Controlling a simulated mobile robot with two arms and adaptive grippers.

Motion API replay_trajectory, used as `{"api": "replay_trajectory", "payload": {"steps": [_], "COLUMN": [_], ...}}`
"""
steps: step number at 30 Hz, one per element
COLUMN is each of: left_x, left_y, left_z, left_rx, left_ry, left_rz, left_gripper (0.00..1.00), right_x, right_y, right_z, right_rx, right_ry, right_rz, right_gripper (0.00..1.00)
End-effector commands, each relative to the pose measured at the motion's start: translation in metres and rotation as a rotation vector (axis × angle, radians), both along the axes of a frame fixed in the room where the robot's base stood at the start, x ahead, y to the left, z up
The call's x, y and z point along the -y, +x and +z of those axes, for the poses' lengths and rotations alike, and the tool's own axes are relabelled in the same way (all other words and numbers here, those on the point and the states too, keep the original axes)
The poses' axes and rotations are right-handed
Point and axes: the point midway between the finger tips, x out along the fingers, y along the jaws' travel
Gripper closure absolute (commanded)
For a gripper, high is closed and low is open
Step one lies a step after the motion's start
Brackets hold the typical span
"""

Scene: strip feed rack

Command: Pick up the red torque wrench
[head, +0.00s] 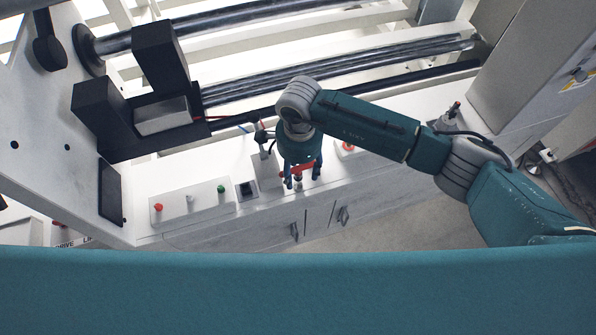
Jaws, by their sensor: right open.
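My right gripper (302,178) points down over the front ledge of the white machine, its fingers apart. A small red piece (303,167) shows between the fingers, with a small dark and metallic end just below it. It looks like part of the red torque wrench, but the gripper and wrist hide most of it. I cannot tell whether the fingers touch it. My left gripper is not in view.
The ledge carries a panel with a red button (158,207) and a green button (221,188), and another red button (347,146) right of the gripper. Long dark rollers (260,14) lie behind. A black bracket (160,58) stands at left. Cabinet doors with handles (343,215) are below.

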Motion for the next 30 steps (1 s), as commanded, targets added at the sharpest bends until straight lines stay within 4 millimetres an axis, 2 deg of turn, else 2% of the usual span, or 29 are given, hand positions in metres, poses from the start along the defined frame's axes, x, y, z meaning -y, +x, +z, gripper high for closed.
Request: {"api": "replay_trajectory", "payload": {"steps": [2,9,10,22,26,30], "left_x": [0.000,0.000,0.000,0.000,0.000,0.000], "left_y": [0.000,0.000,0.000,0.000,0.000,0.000], "left_z": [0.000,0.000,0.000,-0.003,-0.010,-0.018], "left_rx": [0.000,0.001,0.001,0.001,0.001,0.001], "left_ry": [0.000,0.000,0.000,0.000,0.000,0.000], "left_rz": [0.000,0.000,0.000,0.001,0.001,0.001], "left_gripper": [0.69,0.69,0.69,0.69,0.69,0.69], "right_x": [0.000,0.000,0.000,-0.001,-0.001,-0.001], "right_y": [0.000,0.000,0.000,0.001,0.002,0.002], "right_z": [0.000,0.000,0.000,0.006,0.026,0.055], "right_rx": [0.000,0.000,0.000,0.002,0.006,0.007], "right_ry": [0.000,0.001,0.001,0.003,0.004,0.003], "right_rz": [0.000,0.000,0.000,0.000,0.003,0.002], "right_gripper": [0.49,0.97,1.00,1.00,1.00,1.00]}}
